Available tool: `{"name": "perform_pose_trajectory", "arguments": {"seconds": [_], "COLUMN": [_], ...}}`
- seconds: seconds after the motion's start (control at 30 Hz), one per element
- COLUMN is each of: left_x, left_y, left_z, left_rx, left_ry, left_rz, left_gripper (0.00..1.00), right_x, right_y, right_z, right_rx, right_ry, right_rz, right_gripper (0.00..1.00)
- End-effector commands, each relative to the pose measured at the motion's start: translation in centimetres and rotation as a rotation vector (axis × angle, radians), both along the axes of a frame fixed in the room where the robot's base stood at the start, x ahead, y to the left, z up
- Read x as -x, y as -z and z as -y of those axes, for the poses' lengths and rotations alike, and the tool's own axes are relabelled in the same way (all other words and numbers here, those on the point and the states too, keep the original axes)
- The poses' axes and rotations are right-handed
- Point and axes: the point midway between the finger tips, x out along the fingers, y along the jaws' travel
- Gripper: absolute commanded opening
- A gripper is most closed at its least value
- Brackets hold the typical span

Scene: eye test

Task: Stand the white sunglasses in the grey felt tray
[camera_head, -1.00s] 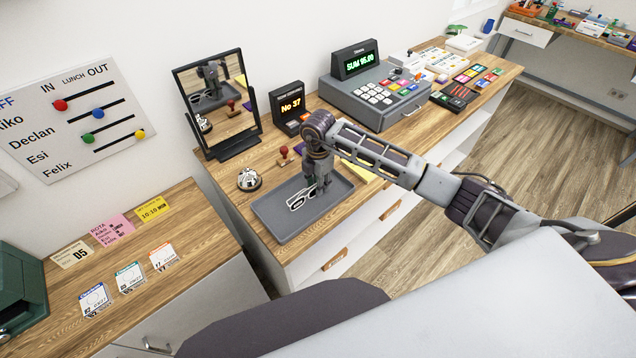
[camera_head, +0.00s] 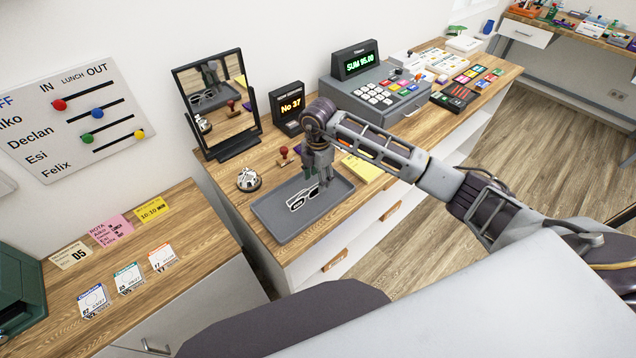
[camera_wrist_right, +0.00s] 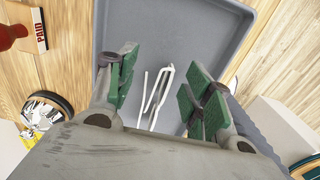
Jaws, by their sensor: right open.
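The white sunglasses (camera_head: 302,199) are in the grey felt tray (camera_head: 275,226), near its middle. Their dark lenses show in the head view; in the wrist view they appear as thin white bars (camera_wrist_right: 157,92) over the tray floor (camera_wrist_right: 172,37). I cannot tell for sure whether they stand upright or lie tilted. My right gripper (camera_head: 319,176) is above the tray, just beside and above the sunglasses. Its green-padded fingers (camera_wrist_right: 163,88) are apart, with the sunglasses seen between and below them, and they hold nothing. My left gripper is out of view.
A desk bell (camera_head: 249,180) and a red-handled stamp (camera_head: 284,157) stand behind the tray. A framed mirror (camera_head: 238,143) reflecting the tray, a number display (camera_head: 289,108) and a cash register (camera_head: 376,98) are farther back. Yellow notes (camera_head: 362,168) lie right of the tray.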

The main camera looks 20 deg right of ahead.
Motion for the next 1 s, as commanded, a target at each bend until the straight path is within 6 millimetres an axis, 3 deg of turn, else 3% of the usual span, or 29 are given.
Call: {"name": "perform_pose_trajectory", "arguments": {"seconds": [0.5, 0.7, 1.0], "left_x": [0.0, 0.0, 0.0], "left_y": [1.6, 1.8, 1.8], "left_z": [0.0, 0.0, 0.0], "left_rx": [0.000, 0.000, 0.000], "left_ry": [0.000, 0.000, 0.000], "left_rz": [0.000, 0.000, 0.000], "left_gripper": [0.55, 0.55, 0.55], "right_x": [-0.1, 0.0, 0.0], "right_y": [-7.3, -8.7, -9.0], "right_z": [0.1, 0.1, 0.1], "right_rx": [0.001, 0.001, 0.000], "right_ry": [0.001, 0.000, 0.000], "right_rz": [0.001, 0.000, -0.001], "right_gripper": [0.51, 0.51, 0.51]}}
